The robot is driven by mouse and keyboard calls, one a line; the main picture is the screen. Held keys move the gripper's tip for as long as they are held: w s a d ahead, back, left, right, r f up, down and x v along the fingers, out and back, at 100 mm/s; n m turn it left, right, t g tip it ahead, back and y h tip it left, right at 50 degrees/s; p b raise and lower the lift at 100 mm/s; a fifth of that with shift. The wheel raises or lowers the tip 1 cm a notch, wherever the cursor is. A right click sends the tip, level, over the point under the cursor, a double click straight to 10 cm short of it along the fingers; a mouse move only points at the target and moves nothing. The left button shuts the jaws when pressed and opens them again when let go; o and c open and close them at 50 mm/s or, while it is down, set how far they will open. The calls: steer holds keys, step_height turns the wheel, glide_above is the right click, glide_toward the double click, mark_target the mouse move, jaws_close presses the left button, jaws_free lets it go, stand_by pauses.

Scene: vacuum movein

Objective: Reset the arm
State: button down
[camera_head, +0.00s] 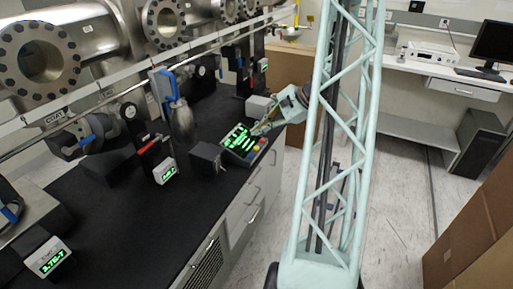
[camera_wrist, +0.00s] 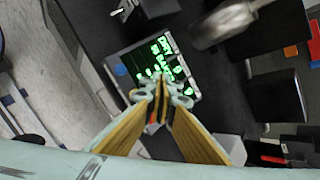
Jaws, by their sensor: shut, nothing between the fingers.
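My gripper (camera_wrist: 161,92) shows in the wrist view with its two fingertips together, shut and empty. Its tips overlap a control box (camera_wrist: 193,92) with green lit displays; I cannot tell whether they touch it. In the head view my gripper (camera_head: 258,130) is at the right side of this control box (camera_head: 238,139), above the front edge of the black bench. My light green arm reaches there from behind my lattice column, which hides part of it.
The black bench (camera_head: 95,215) carries a small display (camera_head: 164,172), another display (camera_head: 48,257) and a dark box (camera_head: 207,160). Large steel flanged chambers (camera_head: 40,62) stand behind. The floor (camera_head: 400,190) right of my column is clear. Cardboard boxes (camera_head: 470,225) stand at far right.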

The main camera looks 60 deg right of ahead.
stand_by(0.8)
steer(key=w+a+r+n+g+y+p, duration=0.1)
steer(key=a+r+n+g, duration=0.15)
steer(key=a+r, duration=0.6)
steer(key=w+a+r+n+g+y, duration=0.1)
steer(key=w+a+r+n, duration=0.2)
steer(key=a, duration=1.1)
steer(key=a+r+n+g+y+p, duration=0.1)
steer(key=a+r+n, duration=0.4)
steer(key=a, duration=0.7)
steer(key=s+a+r+n+g+h, duration=0.1)
steer(key=s+a+r+n, duration=0.1)
steer(key=s+a+r, duration=0.35)
steer(key=s+a+r+n+g, duration=0.2)
steer(key=a, duration=0.6)
steer(key=s+a+r+n+t+h+b, duration=0.1)
steer(key=s+a+n, duration=0.3)
steer(key=s, duration=0.5)
steer(key=s+a+r+n+t+h+b, duration=0.1)
steer(key=s+a+r+n+h, duration=0.3)
steer(key=s, duration=0.5)
steer(key=shift+s+a+n+t, duration=0.15)
steer(key=shift+n+t, duration=0.2)
steer(key=shift+t, duration=0.1)
